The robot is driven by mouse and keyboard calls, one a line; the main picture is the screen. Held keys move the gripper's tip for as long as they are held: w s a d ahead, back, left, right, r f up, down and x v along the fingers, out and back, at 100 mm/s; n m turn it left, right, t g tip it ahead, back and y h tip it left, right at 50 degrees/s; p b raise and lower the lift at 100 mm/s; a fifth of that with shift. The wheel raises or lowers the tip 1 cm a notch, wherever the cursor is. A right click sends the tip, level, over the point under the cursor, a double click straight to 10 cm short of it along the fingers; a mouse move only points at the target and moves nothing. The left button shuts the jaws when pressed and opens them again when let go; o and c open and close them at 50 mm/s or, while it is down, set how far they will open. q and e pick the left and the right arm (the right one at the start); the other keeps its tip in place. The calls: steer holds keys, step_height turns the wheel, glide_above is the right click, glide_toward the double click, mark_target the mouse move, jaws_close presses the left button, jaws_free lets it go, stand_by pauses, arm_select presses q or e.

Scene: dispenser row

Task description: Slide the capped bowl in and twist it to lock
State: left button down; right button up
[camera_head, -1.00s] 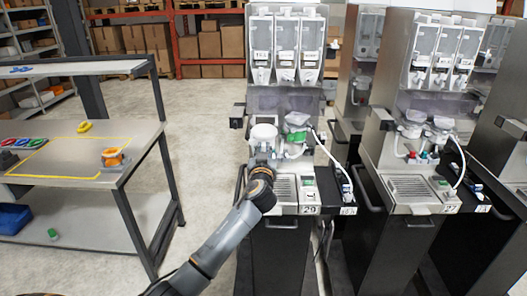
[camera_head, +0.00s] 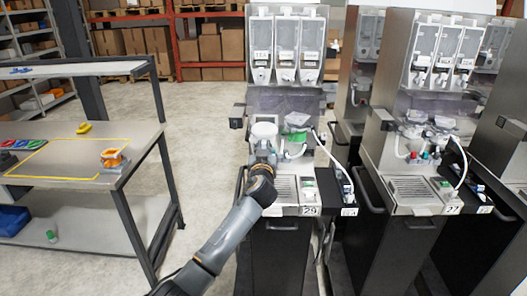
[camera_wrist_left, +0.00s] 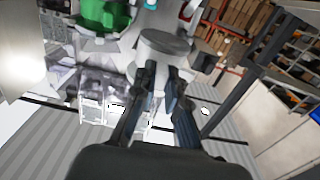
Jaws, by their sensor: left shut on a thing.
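The capped bowl (camera_head: 264,131) is white with a round lid. It is at the left mixing position on the front of dispenser 29 (camera_head: 288,100). It also shows in the left wrist view (camera_wrist_left: 164,42), straight ahead of the fingers. My left gripper (camera_wrist_left: 168,98) is shut on the bowl's lower part; in the head view the gripper (camera_head: 264,152) reaches it from the front. A second bowl with a green part (camera_head: 297,122) sits just right of it. The contact between the capped bowl and its mount is hidden. My right gripper is not in view.
A drip tray (camera_head: 285,188) lies below the bowls, with a white hose (camera_head: 325,150) at right. Dispenser 27 (camera_head: 420,110) stands to the right. A workbench (camera_head: 75,155) with an orange-and-white item (camera_head: 113,158) is at left. Floor between bench and machine is clear.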

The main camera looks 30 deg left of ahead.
mark_target(264, 139)
arm_select(q)
steer(key=shift+b+x, duration=0.7)
steer(key=shift+x, duration=0.55)
steer(key=shift+b+x, duration=0.6)
steer(key=shift+x, duration=0.15)
steer(key=shift+b+x, duration=0.45)
steer(key=shift+x, duration=0.3)
steer(key=shift+a, duration=0.1)
steer(key=shift+b+x, duration=0.9)
steer(key=shift+x, duration=0.15)
steer(key=shift+w+a, duration=0.15)
steer(key=shift+w, duration=0.2)
